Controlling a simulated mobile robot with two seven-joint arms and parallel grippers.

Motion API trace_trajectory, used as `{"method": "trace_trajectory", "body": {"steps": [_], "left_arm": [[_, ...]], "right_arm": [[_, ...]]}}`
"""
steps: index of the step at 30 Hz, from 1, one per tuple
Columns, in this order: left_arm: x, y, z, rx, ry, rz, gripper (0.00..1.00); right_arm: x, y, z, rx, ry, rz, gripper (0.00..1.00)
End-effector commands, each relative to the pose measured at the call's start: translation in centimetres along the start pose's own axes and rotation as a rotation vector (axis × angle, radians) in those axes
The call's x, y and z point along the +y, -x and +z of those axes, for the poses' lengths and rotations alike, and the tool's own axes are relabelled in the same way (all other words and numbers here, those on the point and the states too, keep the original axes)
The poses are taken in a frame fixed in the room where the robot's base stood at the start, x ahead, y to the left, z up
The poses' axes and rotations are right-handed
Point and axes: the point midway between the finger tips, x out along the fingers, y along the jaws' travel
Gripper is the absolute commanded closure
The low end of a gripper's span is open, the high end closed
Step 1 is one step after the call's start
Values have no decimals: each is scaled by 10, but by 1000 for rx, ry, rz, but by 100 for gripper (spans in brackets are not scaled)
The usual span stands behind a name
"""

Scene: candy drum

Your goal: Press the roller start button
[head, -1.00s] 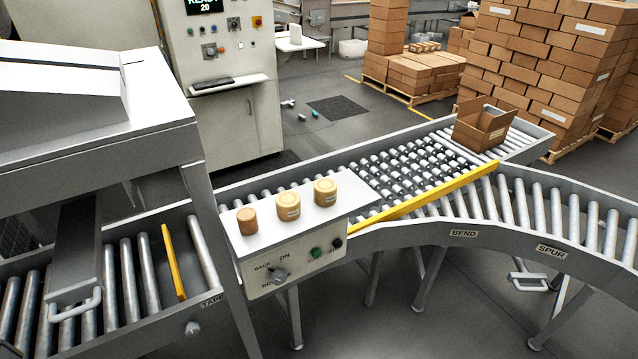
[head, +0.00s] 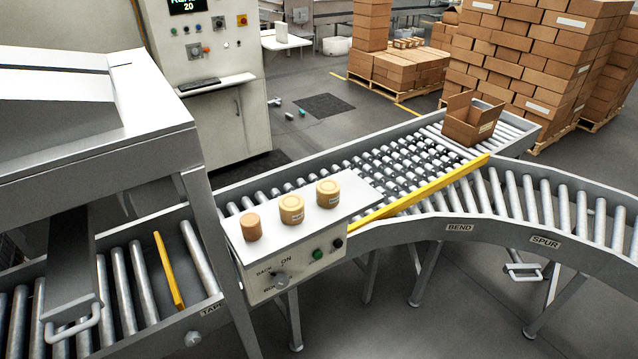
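The control box (head: 300,275) stands at the near side of the roller conveyor, below a white shelf. Its front carries a green button (head: 317,255), a black button (head: 338,243) and a dark rotary knob (head: 280,279) with "BACK" and "ON" lettering around it. The small labels by the buttons are too small to read. Neither of my grippers is in view.
Several tan round containers (head: 291,209) stand on the white shelf (head: 345,203). A yellow bar (head: 425,194) crosses the rollers toward the bend. An open carton (head: 471,120) sits at the far end. A grey machine (head: 100,150) stands at left; stacked boxes (head: 540,60) stand behind.

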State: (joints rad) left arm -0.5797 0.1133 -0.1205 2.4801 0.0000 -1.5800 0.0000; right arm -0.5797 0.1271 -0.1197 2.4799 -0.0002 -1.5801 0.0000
Motion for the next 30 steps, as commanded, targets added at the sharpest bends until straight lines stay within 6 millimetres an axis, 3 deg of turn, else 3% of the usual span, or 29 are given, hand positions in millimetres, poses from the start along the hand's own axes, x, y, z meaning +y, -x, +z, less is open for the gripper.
{"method": "trace_trajectory", "body": {"steps": [6, 30], "left_arm": [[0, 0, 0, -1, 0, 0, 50], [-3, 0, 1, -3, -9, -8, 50]], "right_arm": [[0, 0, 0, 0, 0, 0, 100], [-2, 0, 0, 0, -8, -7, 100]]}}
